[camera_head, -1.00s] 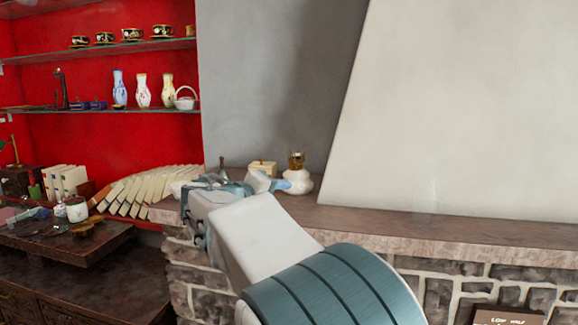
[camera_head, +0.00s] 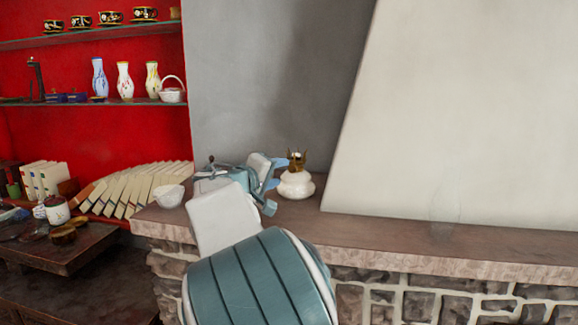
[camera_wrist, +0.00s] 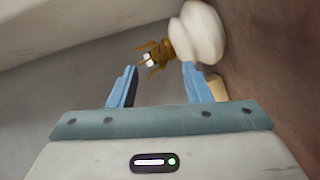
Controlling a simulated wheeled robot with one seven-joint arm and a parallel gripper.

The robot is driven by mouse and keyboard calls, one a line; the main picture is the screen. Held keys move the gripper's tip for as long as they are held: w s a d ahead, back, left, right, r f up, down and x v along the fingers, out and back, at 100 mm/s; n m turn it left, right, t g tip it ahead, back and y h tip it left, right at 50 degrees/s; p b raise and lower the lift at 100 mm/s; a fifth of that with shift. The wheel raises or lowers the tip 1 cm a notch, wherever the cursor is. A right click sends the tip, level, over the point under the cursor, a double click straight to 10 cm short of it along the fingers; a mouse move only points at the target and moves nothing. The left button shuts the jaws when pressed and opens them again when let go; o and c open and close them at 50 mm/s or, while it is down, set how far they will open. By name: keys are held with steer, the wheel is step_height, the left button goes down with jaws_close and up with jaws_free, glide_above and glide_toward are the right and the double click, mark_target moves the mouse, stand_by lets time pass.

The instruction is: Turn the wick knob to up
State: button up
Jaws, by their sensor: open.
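A small oil lamp stands upright on the stone ledge, with a round white body (camera_head: 296,185) and a brass burner (camera_head: 297,160) on top. In the wrist view the white body (camera_wrist: 198,35) is at the upper right and the brass burner (camera_wrist: 158,50) points left. A small pale part, perhaps the wick knob (camera_wrist: 150,60), shows on the burner. My gripper (camera_head: 276,184) is open beside the lamp, on its left in the head view. In the wrist view the burner lies just beyond and between the blue fingertips (camera_wrist: 160,68). No contact is clear.
The ledge (camera_head: 430,235) is clear to the right, below a sloping white chimney wall (camera_head: 450,110). A white bowl (camera_head: 168,196) sits at the ledge's left end. Leaning books (camera_head: 130,190) and red shelves with vases (camera_head: 125,80) are farther left.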

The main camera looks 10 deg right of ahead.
mark_target(291, 169)
steer(key=p+x, duration=0.1)
steer(key=x, duration=0.5)
steer(key=shift+w+d, duration=0.1)
steer(key=shift+c, duration=0.2)
jaws_close()
